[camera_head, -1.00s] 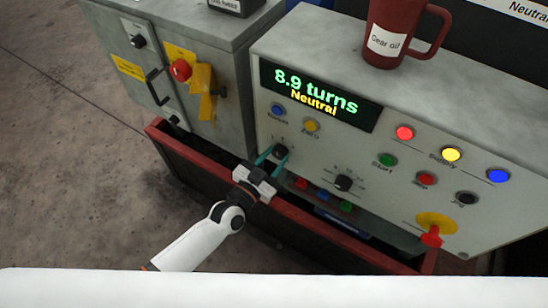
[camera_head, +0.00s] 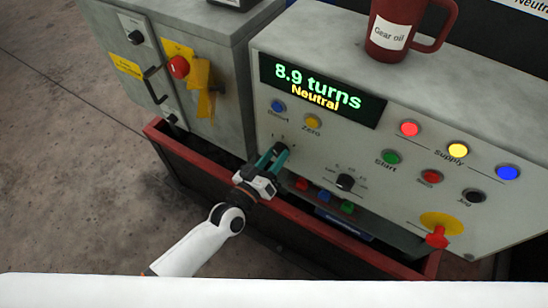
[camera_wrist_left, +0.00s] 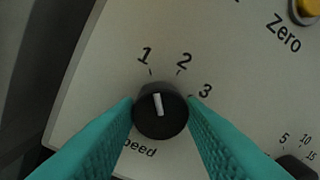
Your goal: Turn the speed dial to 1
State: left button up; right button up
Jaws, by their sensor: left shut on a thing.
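The speed dial (camera_wrist_left: 160,118) is a round black knob with a white pointer line, on the grey panel. In the left wrist view the pointer tilts slightly left of straight up, in line with the tick of the 1; the 2 and 3 lie to its right. My left gripper (camera_head: 275,154) has its teal fingers on either side of the dial, shut on it. In the head view the fingers hide most of the dial. My right gripper is not in view.
A display (camera_head: 320,93) reads 8.9 turns, Neutral. The yellow Zero button (camera_head: 313,122) and blue button (camera_head: 278,107) are above the dial. Another black knob (camera_head: 345,182) is to its right. A red-rimmed bin (camera_head: 330,249) lies below. A red mug (camera_head: 405,30) stands on top.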

pick_arm(q)
jog(key=shift+n, duration=0.4)
jog(key=o, duration=1)
jog(key=shift+s+a, duration=0.1)
jog(key=b+v, duration=0.1)
jog(key=v, duration=1)
jog(key=shift+s+a+f, duration=0.1)
jog(key=shift+s+a, duration=0.05)
jog(key=shift+s, duration=0.25)
